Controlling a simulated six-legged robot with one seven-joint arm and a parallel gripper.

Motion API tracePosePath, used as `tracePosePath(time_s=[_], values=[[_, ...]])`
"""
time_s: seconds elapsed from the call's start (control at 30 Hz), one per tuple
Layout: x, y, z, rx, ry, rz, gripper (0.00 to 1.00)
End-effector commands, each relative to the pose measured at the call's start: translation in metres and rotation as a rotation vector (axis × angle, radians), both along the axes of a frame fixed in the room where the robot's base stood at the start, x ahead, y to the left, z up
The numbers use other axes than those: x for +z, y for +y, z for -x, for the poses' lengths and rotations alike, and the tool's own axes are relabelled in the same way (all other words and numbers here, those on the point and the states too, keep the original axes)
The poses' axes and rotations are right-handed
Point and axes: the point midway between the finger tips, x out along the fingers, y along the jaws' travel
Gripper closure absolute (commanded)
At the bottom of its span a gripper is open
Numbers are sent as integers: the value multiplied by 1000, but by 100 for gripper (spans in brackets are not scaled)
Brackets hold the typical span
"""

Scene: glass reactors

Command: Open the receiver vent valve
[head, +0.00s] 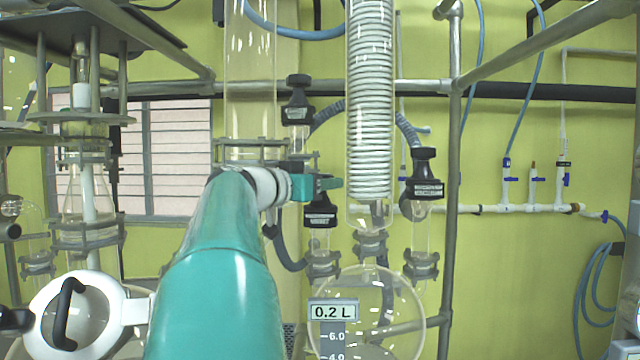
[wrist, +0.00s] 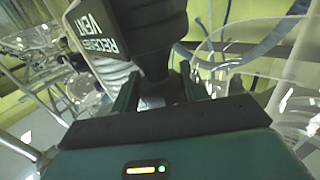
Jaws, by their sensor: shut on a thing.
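The receiver vent valve is a black knob with a white "RECEIVER VENT" label, and it fills the top of the wrist view (wrist: 135,30). In the head view the black valve (head: 320,211) just under my gripper appears to be this one; its label is too small to read there. My gripper (head: 328,184) reaches in from the left at the valve's top. In the wrist view my gripper (wrist: 157,92) has its two fingers on either side of the narrow black part of the knob, shut on it. The arm hides part of the area to the left.
Similar black valves stand at the upper left (head: 297,100) and right (head: 425,175). A metal post (head: 455,180) stands farther right.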

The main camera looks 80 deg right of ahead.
Motion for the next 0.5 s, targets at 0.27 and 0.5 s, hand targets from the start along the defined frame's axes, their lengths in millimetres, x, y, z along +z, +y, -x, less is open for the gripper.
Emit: tracePosePath(time_s=[0.27, 0.5], values=[[0, 1, 0, 69, -1, 0, 78], [0, 1, 0, 222, -1, 0, 78]])
